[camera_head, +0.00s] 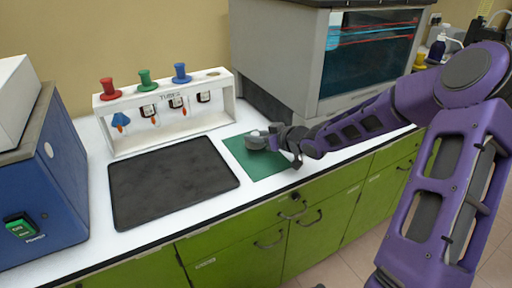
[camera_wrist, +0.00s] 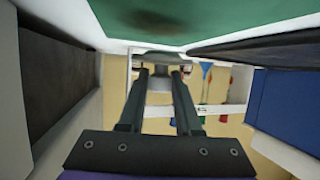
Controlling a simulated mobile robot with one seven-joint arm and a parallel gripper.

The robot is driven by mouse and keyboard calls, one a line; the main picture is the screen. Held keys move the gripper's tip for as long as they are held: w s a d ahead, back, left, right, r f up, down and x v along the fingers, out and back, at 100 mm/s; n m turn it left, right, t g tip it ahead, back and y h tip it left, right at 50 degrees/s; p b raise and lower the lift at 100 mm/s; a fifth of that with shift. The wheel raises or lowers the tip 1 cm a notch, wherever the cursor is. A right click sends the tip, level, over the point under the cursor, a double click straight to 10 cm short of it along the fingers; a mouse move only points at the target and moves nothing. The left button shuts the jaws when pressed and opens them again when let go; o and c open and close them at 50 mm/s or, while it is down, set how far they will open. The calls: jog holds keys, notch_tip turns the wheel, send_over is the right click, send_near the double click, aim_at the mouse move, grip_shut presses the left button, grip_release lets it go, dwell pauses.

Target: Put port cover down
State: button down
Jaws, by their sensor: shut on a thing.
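The port cover (camera_head: 256,142) is a small grey round piece at the end of my gripper (camera_head: 272,136), over the green mat (camera_head: 262,167) on the white counter. In the wrist view, whose picture is upside down, the two dark fingers of my gripper (camera_wrist: 160,74) are shut on the port cover (camera_wrist: 160,59). The green mat (camera_wrist: 235,20) lies close by, with a dark shadow on it near the cover. I cannot tell whether the cover touches the mat.
A black tray mat (camera_head: 170,185) lies left of the green mat. Behind it stands a white rack (camera_head: 130,137) with red, green and blue knobs. A blue machine (camera_head: 45,180) is at the left, a large grey cabinet (camera_head: 280,60) behind right. The counter's front edge is close.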

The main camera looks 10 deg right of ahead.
jog(key=shift+f, duration=1.25)
jog(key=shift+f, duration=0.1)
jog(key=c, duration=0.6)
grip_release()
jog(key=shift+r, duration=0.2)
jog(key=p+v, duration=0.3)
jog(key=v, duration=0.9)
